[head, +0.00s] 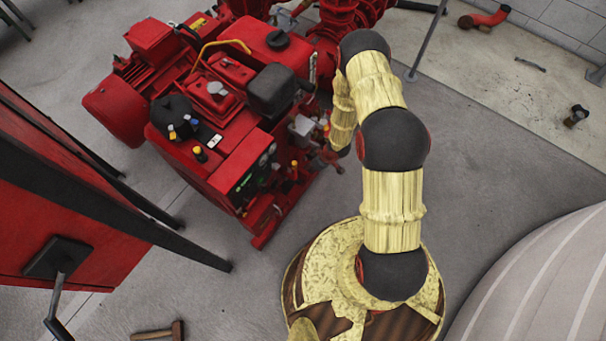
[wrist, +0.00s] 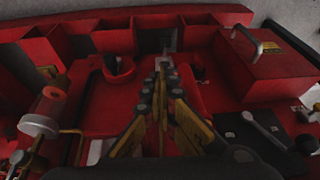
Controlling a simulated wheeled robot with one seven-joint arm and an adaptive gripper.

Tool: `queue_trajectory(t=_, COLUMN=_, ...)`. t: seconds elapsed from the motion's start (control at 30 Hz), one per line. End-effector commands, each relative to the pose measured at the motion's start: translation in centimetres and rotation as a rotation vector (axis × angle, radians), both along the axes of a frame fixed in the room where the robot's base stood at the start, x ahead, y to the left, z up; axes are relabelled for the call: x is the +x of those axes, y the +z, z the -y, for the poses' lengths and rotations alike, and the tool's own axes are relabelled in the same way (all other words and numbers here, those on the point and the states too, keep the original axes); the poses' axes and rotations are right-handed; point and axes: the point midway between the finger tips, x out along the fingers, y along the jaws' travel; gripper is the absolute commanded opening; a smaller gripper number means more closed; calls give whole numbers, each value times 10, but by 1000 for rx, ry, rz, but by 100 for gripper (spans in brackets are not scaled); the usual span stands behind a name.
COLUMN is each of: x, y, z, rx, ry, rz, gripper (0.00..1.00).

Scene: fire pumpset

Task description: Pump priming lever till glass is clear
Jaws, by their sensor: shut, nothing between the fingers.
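My gripper (wrist: 165,72) reaches forward in the wrist view, its fingers closed together and empty over the red pumpset (wrist: 120,95). A pinkish see-through cylinder (wrist: 48,106), with an orange-red ring and a pale end, stands at the left of the wrist view; it looks like the glass, and its inside looks reddish. I cannot tell for sure which part is the priming lever. A short grey lever (wrist: 252,118) with a round end lies over a dark plate on the right, apart from my fingers. In the head view my forearm hangs beside the red pumpset (head: 235,165), and my gripper is hardly visible.
A red box with a handle (wrist: 262,65) rises at the right of the wrist view. In the head view a red cabinet (head: 70,225) stands at left, a hammer (head: 158,332) lies on the floor, and a large pale rounded body (head: 540,285) is at lower right.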

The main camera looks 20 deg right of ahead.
Motion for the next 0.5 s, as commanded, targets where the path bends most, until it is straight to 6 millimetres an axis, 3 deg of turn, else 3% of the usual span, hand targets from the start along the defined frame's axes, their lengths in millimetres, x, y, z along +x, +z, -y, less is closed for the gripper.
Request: queue_trajectory(t=0.5, x=21, y=-87, z=-24, rx=0, ry=2, rz=-2, gripper=0)
